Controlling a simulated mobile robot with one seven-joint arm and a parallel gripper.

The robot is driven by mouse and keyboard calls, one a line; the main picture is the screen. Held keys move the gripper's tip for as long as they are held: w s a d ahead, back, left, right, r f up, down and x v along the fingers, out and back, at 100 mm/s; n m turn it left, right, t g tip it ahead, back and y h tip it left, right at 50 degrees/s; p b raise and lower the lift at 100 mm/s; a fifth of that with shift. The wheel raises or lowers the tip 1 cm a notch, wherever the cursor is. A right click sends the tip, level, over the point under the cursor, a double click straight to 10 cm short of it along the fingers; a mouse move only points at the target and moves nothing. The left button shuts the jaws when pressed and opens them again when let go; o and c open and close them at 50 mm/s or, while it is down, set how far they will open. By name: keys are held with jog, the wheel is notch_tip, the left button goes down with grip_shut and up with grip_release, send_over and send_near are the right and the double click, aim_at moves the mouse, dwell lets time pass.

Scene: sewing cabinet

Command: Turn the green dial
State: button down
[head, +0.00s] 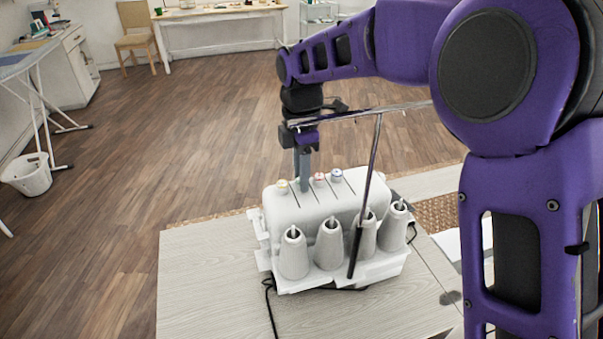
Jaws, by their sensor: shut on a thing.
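A white sewing machine (325,205) stands on a pale wood table, with a row of small dials along its top. A yellowish dial (282,187), a reddish dial (319,179) and a blue-marked dial (337,175) show. My gripper (304,186) points straight down at the row, between the yellowish and reddish dials. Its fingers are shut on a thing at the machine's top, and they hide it. No green dial shows; its place in the row appears to be under my fingers.
Several grey thread cones (329,245) stand at the machine's front. A thin metal thread stand (367,180) rises close beside my gripper, with a crossbar near my wrist. A black cable (270,305) lies on the table (205,290). The table's left part is clear.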

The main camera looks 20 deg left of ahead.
jog(key=shift+n, duration=0.6)
jog(key=c, duration=0.6)
grip_release()
notch_tip(320, 180, up, 18)
jog(key=shift+f, duration=0.25)
